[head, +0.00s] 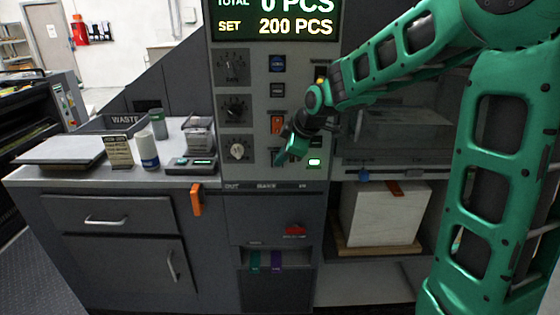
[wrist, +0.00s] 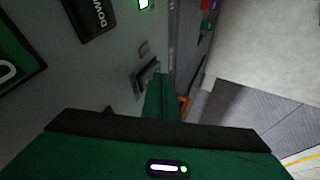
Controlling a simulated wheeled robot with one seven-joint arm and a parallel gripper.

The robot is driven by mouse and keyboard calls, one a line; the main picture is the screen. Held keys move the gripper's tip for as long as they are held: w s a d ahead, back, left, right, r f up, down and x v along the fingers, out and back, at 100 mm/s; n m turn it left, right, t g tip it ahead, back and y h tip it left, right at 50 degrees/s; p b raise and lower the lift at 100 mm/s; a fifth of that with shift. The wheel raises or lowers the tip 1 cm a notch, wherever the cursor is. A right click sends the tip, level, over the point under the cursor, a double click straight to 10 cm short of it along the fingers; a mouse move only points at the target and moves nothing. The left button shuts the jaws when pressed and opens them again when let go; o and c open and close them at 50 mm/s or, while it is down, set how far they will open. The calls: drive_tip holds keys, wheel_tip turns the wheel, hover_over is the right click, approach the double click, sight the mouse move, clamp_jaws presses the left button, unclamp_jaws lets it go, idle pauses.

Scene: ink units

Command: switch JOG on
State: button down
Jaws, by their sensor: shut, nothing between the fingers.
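The grey control panel (head: 257,110) stands upright in the middle of the head view, with knobs on its left and a column of switches beside them. My gripper (head: 281,160) is shut and empty, its tips low on the panel, left of a lit green indicator (head: 314,162). In the wrist view my gripper (wrist: 160,82) points at a small dark switch (wrist: 147,72) on the panel. The tips are at or very near it; I cannot tell whether they touch. I cannot read a JOG label. The gripper hides part of the panel there.
A display (head: 275,20) reads 200 PCS above. A black DOWN button (wrist: 90,17) shows in the wrist view. The left counter (head: 75,180) holds a cup, bottle and small devices. A white block (head: 382,215) is at the lower right.

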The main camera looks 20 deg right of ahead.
drive_tip(key=s+r, duration=0.8)
drive_tip(key=shift+s+d, duration=0.4)
drive_tip(key=shift+r, duration=0.1)
drive_tip(key=s+d+f+m+g+h, duration=0.1)
drive_tip(key=s+d+f+m+g, duration=0.15)
drive_tip(key=s+d+m, duration=0.45)
drive_tip(key=s+d+f+m+g+h, duration=0.1)
drive_tip(key=s+d+f+m, duration=0.25)
drive_tip(key=s, duration=0.65)
drive_tip(key=s+d+f+m+g+h, duration=0.1)
drive_tip(key=s+d+f+m+g, duration=0.1)
drive_tip(key=s+d+f+m, duration=0.5)
drive_tip(key=w+a+r+n+t+y, duration=0.1)
drive_tip(key=w+a+r+n, duration=0.3)
drive_tip(key=w, duration=0.4)
drive_tip(key=w+a+r+n+t+y, duration=0.1)
drive_tip(key=w+a+r+n+t, duration=0.1)
drive_tip(key=w+a+r+n, duration=0.2)
drive_tip(key=w+a+r+n+t+y, duration=0.1)
drive_tip(key=w+a+r+n, duration=0.3)
drive_tip(key=w+a+n, duration=0.5)
drive_tip(key=w+t, duration=0.1)
drive_tip(key=w, duration=0.1)
drive_tip(key=shift+w+a+n, duration=0.25)
drive_tip(key=shift+w+n, duration=0.1)
drive_tip(key=shift+f+t, duration=0.15)
drive_tip(key=shift+t, duration=0.1)
